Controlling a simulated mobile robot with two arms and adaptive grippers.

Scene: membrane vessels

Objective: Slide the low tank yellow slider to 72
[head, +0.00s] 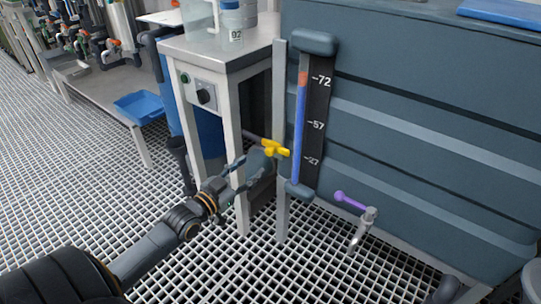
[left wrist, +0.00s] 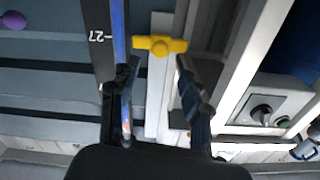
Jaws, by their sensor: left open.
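The yellow slider (head: 270,147) sits beside the blue gauge column (head: 299,130) on the side of the dark low tank (head: 420,120). It is level with a point between the 57 and 27 marks, nearer 27. My left gripper (head: 256,161) is just in front of and slightly below it in the head view. In the left wrist view the open fingers of my left gripper (left wrist: 156,66) straddle the line to the yellow slider (left wrist: 160,44), which lies just beyond the fingertips. I cannot tell whether they touch. My right gripper is not in view.
A purple-handled tap (head: 352,203) sticks out low on the tank. A white-legged stand (head: 232,60) with a switch box (head: 198,92) is close left of the gauge. A blue tray (head: 139,107) lies farther left. The grated floor is open on the left.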

